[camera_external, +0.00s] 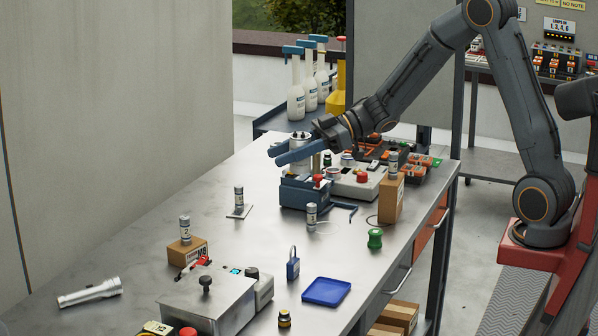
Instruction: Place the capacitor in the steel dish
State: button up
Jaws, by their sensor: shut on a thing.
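My gripper (273,155) has its blue-grey fingers closed around a large white can with a dark top, which looks like the capacitor (299,140). The fingers point left and cross the can's upper half. The can is upright over a dark blue block-like holder (305,194) on the steel bench. I cannot tell whether its bottom touches the holder. No steel dish can be made out clearly in this view. A shallow blue tray (326,291) lies near the bench's front edge.
Small grey cylinders stand on a plate (232,213), the left carton (187,253), the bench (311,217) and the right carton (391,200). A metal box (205,300), flashlight (89,292), padlock (293,266) and green spool (375,239) occupy the bench. The left middle is clear.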

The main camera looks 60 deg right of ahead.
jog(key=w+d+m+t+h+b, duration=0.1)
jog(key=w+d, duration=0.5)
jog(key=d, duration=0.5)
jog(key=w+d+m+t+h, duration=0.1)
jog(key=w+d+m+h, duration=0.1)
jog(key=w+d, duration=0.65)
jog(key=w+d+m+t+h+b, duration=0.1)
jog(key=w+d, duration=0.2)
jog(key=d, duration=1.1)
jog(key=f+p, duration=0.1)
jog(key=f, duration=1.4)
jog(key=shift+w+p, duration=0.2)
jog(key=shift+p, duration=0.15)
jog(key=shift+f, duration=0.25)
jog(key=shift+s+f, duration=0.1)
jog(key=shift+f, duration=0.25)
jog(key=shift+a, duration=0.1)
